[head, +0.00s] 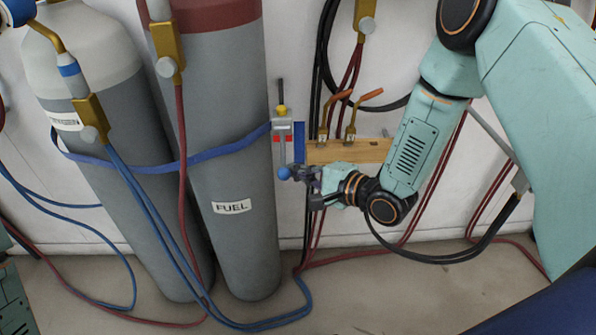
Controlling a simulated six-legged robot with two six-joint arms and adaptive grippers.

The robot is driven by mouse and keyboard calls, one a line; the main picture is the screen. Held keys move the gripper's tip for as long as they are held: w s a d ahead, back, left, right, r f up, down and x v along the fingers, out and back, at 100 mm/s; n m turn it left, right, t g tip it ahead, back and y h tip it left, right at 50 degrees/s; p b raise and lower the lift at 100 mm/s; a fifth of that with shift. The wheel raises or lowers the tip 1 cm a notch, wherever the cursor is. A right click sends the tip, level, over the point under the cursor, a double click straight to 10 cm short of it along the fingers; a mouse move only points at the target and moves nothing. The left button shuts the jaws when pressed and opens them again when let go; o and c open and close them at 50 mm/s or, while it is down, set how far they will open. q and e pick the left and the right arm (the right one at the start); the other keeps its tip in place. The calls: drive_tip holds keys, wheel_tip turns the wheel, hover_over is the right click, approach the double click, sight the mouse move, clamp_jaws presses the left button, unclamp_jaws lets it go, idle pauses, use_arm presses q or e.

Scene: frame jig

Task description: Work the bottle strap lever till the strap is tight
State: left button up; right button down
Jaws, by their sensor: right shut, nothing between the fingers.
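A blue strap (205,156) runs around two grey gas bottles, the one labelled FUEL (232,235) and a white-topped one (85,70) to its left. The strap dips between the bottles and rises to the ratchet (283,132) on the wall side at the right. The ratchet has a grey body with a red mark and a yellow piece on top. A lever with a blue ball knob (284,173) points down below it. My right gripper (306,180) is shut and empty, close beside the knob on its right; contact cannot be told. My left gripper is not in view.
Red, blue and black hoses hang along the wall and lie on the floor. The floor at lower centre (380,295) is clear.

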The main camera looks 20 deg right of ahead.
drive_tip(key=shift+s+r+p, duration=0.2)
drive_tip(key=shift+s+p, duration=0.05)
drive_tip(key=shift+p, duration=0.45)
drive_tip(key=s+r+m+g+p, duration=0.1)
drive_tip(key=g+p, duration=0.1)
drive_tip(key=p, duration=0.3)
drive_tip(key=s+a+r+m+g+p, duration=0.1)
drive_tip(key=s+r+m+g+p, duration=0.1)
drive_tip(key=p, duration=0.3)
drive_tip(key=shift+s+r+g, duration=0.25)
drive_tip(key=shift+s+g, duration=0.05)
drive_tip(key=shift+s+a+r+p, duration=0.15)
drive_tip(key=shift+s+r+p, duration=0.2)
drive_tip(key=shift+r+p, duration=0.5)
drive_tip(key=shift+s+a+r+p, duration=0.1)
drive_tip(key=shift+s+r+p, duration=0.3)
drive_tip(key=shift+p, duration=0.85)
drive_tip(key=shift+w+r, duration=0.1)
drive_tip(key=shift+r, duration=0.05)
